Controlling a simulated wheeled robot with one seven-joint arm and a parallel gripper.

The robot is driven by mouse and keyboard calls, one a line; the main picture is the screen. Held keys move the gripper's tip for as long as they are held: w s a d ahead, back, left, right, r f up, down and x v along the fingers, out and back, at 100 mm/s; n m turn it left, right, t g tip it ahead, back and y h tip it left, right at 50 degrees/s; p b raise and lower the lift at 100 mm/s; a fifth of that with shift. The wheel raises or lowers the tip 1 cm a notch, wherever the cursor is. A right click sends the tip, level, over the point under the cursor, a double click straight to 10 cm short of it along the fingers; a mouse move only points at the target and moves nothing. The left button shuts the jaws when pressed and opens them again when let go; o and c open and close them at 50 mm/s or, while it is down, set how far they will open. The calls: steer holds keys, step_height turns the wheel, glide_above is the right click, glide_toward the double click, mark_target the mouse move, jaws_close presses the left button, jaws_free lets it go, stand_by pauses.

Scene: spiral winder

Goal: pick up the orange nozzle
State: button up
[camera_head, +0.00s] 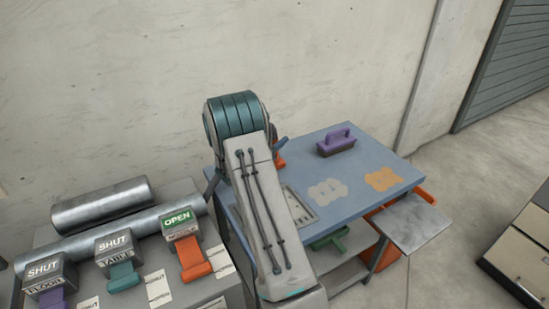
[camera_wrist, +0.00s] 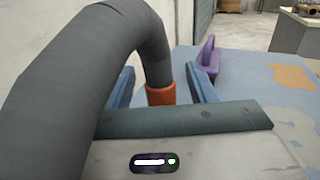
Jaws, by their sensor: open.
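The orange nozzle (camera_wrist: 160,95) shows in the wrist view as a short orange collar at the end of a thick, dark grey curved hose (camera_wrist: 60,75). My gripper (camera_wrist: 166,76) is open, with one blue finger to the left of the nozzle and one to the right. The nozzle appears between the fingers; I cannot tell whether either touches it. Its lower end is hidden behind my gripper's body. In the head view, a small orange patch (camera_head: 280,161) shows beside my arm, near a blue fingertip; my arm hides the rest.
The blue table (camera_head: 250,215) holds a purple-handled brush (camera_head: 337,142) and pale and orange patches. A metal side shelf (camera_head: 411,222) is at its right. At the left stands a console (camera_head: 195,297) with levers and boxes marked SHUT and OPEN. A wall is behind.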

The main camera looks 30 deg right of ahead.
jaws_close()
steer(key=shift+r, duration=0.15)
